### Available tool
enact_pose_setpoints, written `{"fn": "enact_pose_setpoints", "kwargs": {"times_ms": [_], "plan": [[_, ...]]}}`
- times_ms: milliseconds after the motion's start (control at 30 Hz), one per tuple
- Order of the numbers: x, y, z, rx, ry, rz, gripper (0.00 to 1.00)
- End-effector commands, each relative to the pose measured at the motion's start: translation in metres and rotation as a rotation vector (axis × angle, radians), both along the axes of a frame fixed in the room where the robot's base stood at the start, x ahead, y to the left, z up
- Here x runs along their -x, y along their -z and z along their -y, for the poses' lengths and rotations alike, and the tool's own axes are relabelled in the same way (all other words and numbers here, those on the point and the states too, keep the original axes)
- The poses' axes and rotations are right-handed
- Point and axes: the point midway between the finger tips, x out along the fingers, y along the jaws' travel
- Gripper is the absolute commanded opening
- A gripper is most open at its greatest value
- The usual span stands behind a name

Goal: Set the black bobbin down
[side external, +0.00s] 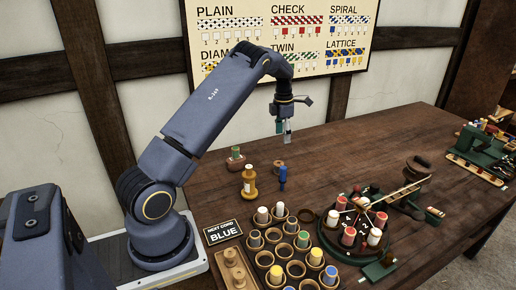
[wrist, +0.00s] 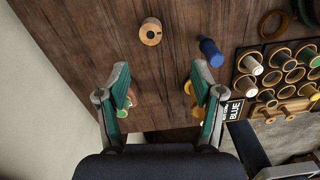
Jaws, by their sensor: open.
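My gripper (side external: 286,136) is raised above the back of the table, with nothing between its fingers. In the wrist view my gripper (wrist: 160,88) has its two green-and-grey fingers spread wide. A small wooden-ended bobbin with a dark centre (wrist: 151,32) stands on the bare wood ahead of the fingers, apart from them.
A blue piece (side external: 282,180) and a yellow-gold bottle-like piece (side external: 249,182) stand near it. A green-topped bobbin on a reddish base (side external: 235,158) is to the left. The bobbin rack (side external: 282,243), the round braiding stand (side external: 340,250) and a BLUE sign (side external: 223,232) lie nearer.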

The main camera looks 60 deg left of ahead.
Motion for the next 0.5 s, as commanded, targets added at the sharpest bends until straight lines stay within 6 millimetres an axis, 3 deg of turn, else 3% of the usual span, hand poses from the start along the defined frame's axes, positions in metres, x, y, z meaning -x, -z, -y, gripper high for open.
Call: {"fn": "enact_pose_setpoints", "kwargs": {"times_ms": [33,167,300,400,500], "plan": [[-0.001,-0.027,0.017,-0.002,0.107,0.033,0.67],[0.014,-0.095,0.074,-0.025,0.514,0.116,0.67],[0.050,-0.155,0.145,-0.097,1.028,0.200,0.67],[0.086,-0.184,0.193,-0.182,1.409,0.242,0.67],[0.130,-0.200,0.236,-0.296,1.796,0.260,0.67]]}}
